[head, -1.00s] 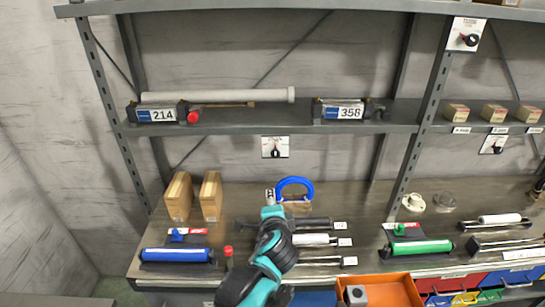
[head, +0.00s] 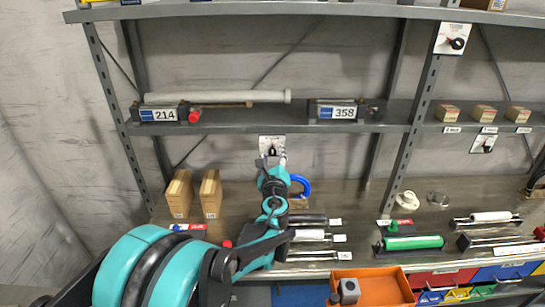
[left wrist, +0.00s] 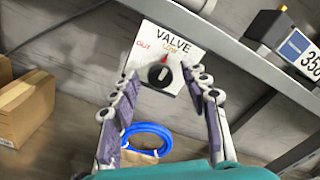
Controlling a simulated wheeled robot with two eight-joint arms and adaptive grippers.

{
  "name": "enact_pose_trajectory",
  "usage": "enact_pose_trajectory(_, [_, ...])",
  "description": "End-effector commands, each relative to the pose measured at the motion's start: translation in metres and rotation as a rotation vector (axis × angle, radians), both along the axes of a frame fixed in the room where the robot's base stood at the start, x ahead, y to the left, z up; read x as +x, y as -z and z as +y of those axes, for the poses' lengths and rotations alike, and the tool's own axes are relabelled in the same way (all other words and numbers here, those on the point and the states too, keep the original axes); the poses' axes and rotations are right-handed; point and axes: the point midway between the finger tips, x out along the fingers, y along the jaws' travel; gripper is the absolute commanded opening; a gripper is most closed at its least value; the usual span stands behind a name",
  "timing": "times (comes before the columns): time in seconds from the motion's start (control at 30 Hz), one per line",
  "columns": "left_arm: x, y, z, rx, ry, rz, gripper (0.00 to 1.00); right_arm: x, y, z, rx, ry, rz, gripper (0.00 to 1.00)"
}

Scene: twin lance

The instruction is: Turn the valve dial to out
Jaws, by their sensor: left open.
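The valve dial (left wrist: 160,75) is a black round knob with a red pointer on a white plate (left wrist: 178,45) marked VALVE, with OUT in red at left and LOW near the middle. The pointer is aimed up, near LOW. The plate also shows in the head view (head: 267,145), partly covered by my left gripper. My left gripper (left wrist: 158,92) is open, its two fingers either side of the dial in the left wrist view. I cannot tell whether either finger touches it. In the head view my left gripper (head: 270,163) is just in front of the plate. My right gripper is out of view.
A blue ring (left wrist: 146,138) stands below the dial on the bench (head: 350,205). Two cardboard boxes (head: 210,194) stand to the left. A shelf (head: 250,125) with labelled units 214 and 358 runs above. An orange bin (head: 378,290) is at the front.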

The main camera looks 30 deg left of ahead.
Motion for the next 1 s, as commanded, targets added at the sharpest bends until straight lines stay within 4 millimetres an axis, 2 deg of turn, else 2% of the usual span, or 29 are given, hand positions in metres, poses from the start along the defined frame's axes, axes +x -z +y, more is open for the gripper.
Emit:
enact_pose_trajectory(0.3, [0.0047, -0.0003, 0.0027, -0.001, 0.000, -0.001, 0.46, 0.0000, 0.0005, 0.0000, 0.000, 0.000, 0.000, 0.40])
enact_pose_trajectory(0.33, [0.0046, -0.0002, 0.0027, -0.001, 0.000, -0.001, 0.43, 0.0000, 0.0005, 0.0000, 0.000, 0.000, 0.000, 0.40])
enact_pose_trajectory(0.5, [0.0044, -0.0002, 0.0026, -0.001, 0.000, -0.001, 0.00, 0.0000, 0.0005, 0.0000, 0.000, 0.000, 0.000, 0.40])
enact_pose_trajectory(1.0, [0.0042, -0.0001, 0.0027, -0.076, -0.001, -0.046, 0.00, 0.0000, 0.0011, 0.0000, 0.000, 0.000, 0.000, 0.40])
